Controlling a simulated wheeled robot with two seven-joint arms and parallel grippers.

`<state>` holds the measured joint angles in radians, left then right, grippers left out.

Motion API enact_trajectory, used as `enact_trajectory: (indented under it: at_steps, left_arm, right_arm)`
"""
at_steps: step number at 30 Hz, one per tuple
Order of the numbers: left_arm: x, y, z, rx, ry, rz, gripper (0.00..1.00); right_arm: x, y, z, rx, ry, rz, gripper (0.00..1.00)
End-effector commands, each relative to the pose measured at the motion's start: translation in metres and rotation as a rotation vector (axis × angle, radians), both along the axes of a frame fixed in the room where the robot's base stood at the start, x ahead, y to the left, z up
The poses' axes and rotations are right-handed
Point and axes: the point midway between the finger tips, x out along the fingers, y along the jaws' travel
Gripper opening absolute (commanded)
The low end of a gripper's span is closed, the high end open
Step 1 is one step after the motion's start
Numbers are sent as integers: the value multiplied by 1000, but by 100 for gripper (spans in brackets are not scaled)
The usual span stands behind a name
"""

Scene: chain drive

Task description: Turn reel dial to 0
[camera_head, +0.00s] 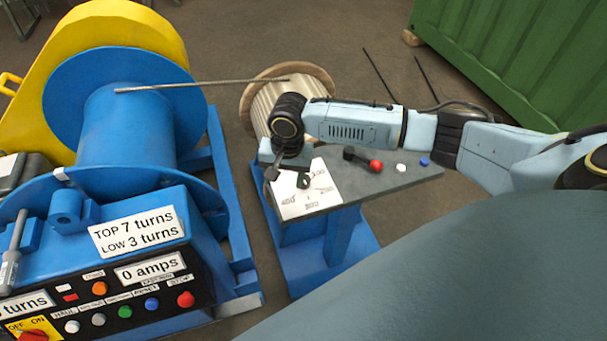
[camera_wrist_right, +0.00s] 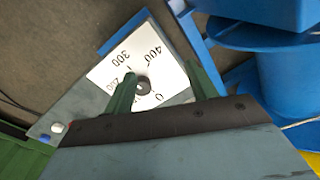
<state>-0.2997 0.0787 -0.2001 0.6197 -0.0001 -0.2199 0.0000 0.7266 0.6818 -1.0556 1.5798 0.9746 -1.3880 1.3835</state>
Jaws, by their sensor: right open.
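The reel dial is a dark round knob (camera_wrist_right: 143,87) on a white plate (camera_wrist_right: 110,73) printed with numbers including 0, 300 and 400. In the head view the plate (camera_head: 322,200) lies on the grey top of a blue stand. My right gripper (camera_head: 288,177) is over the plate's upper left part. In the right wrist view its two green fingers (camera_wrist_right: 165,84) are open. The knob shows between them, closer to the left finger; I cannot tell if they touch. Which number the dial points to is unclear. My left gripper is out of view.
The grey top also bears a black lever with a red ball (camera_head: 375,165), a white button (camera_head: 401,168) and a blue button (camera_head: 424,161). A blue winch drum (camera_head: 125,130) and its control panel stand left. A cable reel (camera_head: 310,75) stands behind my gripper.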

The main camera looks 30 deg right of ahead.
Motion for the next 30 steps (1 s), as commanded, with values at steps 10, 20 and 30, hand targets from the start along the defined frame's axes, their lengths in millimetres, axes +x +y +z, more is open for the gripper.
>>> enact_trajectory:
  at_steps: [10, 20, 30]
  left_arm:
    - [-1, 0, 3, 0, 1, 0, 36]
    - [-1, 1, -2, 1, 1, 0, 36]
    - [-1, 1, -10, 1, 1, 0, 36]
  right_arm:
    - [25, -70, 52, -78, 75, -377, 57]
    - [25, -72, 4, -80, 80, -390, 57]
    - [25, -72, -62, -80, 77, -387, 57]
